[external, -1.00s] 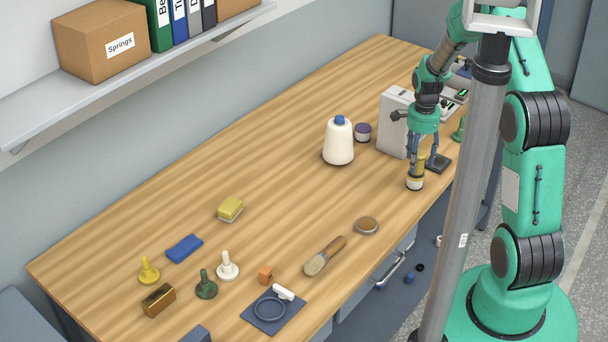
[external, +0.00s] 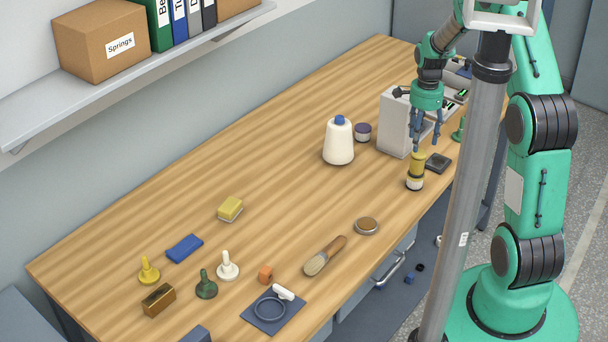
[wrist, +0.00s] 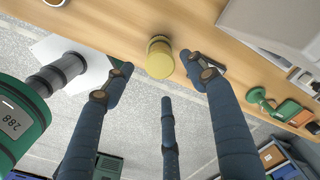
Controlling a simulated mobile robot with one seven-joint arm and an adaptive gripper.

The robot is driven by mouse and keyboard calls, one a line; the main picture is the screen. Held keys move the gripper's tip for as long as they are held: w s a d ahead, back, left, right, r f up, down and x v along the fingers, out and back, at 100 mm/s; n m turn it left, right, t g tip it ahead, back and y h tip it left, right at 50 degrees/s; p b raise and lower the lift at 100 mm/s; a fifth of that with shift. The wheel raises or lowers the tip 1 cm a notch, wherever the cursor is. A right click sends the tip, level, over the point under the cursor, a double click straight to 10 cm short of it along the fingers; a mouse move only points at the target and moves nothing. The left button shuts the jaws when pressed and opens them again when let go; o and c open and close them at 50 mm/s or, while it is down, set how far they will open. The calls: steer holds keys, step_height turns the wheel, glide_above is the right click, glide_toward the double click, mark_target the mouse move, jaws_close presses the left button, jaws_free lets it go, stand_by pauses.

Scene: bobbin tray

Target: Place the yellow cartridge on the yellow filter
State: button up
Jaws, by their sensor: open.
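The yellow cartridge (external: 417,164) is a yellow cylinder standing upright on the filter (external: 415,183), a short piece with white and dark bands near the bench's front edge. The two look stacked and touching. In the wrist view the cartridge (wrist: 160,62) shows from above, beyond my fingers, and hides most of what is under it. My gripper (external: 427,143) is open and empty, just above and slightly right of the cartridge. In the wrist view its three fingers (wrist: 158,82) are spread, with clear space between them.
A grey machine (external: 397,120) stands behind the cartridge, with a dark square block (external: 438,163) to the right. A white cone of thread (external: 339,141) and a dark-lidded jar (external: 363,132) are to the left. A round tin (external: 367,226) lies nearer.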

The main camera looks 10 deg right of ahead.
step_height(320, 180, up, 4)
steer(key=shift+f, duration=0.1)
steer(key=shift+r, duration=0.25)
stand_by(0.5)
steer(key=s+r+n+t, duration=0.1)
steer(key=s+r+n, duration=0.2)
steer(key=s+r, duration=0.65)
steer(key=s+r+n+t, duration=0.25)
steer(key=s+r, duration=0.45)
steer(key=r, duration=0.5)
steer(key=s+r+n+t, duration=0.1)
steer(key=s+r+n, duration=0.2)
steer(key=s, duration=0.7)
steer(key=s+d+r+n+t, duration=0.1)
steer(key=s+r+n, duration=0.2)
steer(key=s, duration=0.8)
steer(key=shift+s+d+n, duration=0.2)
steer(key=shift+n, duration=0.85)
